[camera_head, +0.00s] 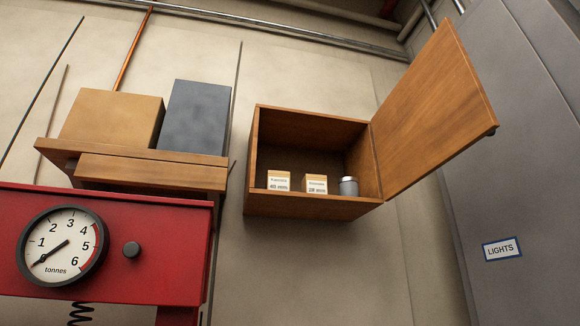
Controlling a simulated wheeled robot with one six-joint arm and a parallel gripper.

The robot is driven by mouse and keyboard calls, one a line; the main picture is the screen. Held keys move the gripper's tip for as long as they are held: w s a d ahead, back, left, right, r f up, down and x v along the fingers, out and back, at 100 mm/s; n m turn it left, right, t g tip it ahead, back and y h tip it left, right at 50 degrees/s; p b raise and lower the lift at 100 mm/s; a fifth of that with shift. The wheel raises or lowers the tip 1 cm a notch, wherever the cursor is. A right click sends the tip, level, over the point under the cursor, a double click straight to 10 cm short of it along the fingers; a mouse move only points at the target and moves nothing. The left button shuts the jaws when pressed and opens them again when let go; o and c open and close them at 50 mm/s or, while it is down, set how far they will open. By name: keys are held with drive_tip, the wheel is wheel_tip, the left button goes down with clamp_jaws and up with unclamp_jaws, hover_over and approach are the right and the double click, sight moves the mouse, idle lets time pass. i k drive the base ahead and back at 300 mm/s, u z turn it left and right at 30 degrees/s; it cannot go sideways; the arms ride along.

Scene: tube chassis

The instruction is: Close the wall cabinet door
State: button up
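The wall cabinet (318,207) is a brown wooden box fixed high on the beige wall, right of the picture's middle. Its wooden door (432,112) is hinged on the cabinet's right side and stands wide open, swung out to the right. A small dark knob (491,133) shows near the door's outer lower corner. Inside on the cabinet floor are two small labelled boxes, one at the left (278,181) and one in the middle (315,184), and a grey metal can (348,187) at the right. My gripper is not in view.
A tall grey panel with a "LIGHTS" label (502,248) stands right of the door. At left, a wooden shelf (150,172) carries a tan box (112,118) and a dark grey box (195,115), above a red machine (165,260) with a dial. The wall below the cabinet is clear.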

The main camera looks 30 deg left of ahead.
sight(440, 107)
drive_tip(key=u, duration=0.75)
drive_tip(key=i, duration=0.5)
drive_tip(key=z, duration=0.35)
drive_tip(key=k, duration=0.95)
drive_tip(key=u, duration=0.8)
